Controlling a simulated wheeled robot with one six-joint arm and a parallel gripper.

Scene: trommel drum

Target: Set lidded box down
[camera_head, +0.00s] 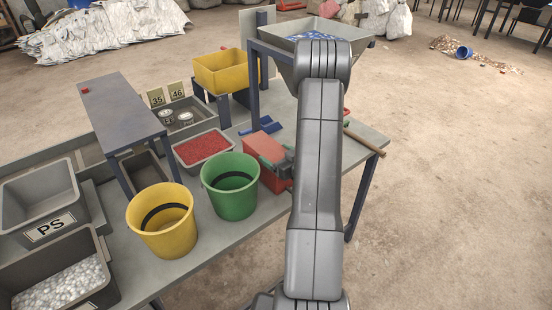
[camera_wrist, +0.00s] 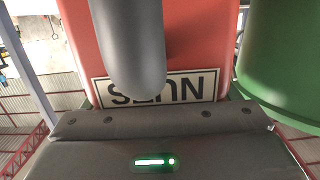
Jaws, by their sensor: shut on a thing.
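The red lidded box (camera_head: 260,142) is at the right part of the bench, just right of the green bucket (camera_head: 232,200). My gripper (camera_head: 277,163) is shut on the box; my arm covers its right side. In the wrist view the red box (camera_wrist: 195,45) fills the middle, with an upside-down label (camera_wrist: 190,84) that seems to read NUTS. A gripper finger (camera_wrist: 130,50) lies across it. Whether the box's underside touches the bench (camera_head: 363,150) or hangs just above it is hidden.
The green bucket (camera_wrist: 285,60) stands close beside the box. A yellow bucket (camera_head: 162,225), a tray of red pellets (camera_head: 203,149) and a blue scoop (camera_head: 259,127) are nearby. A hopper (camera_head: 290,60) stands behind. A stick (camera_head: 364,143) lies at the right edge.

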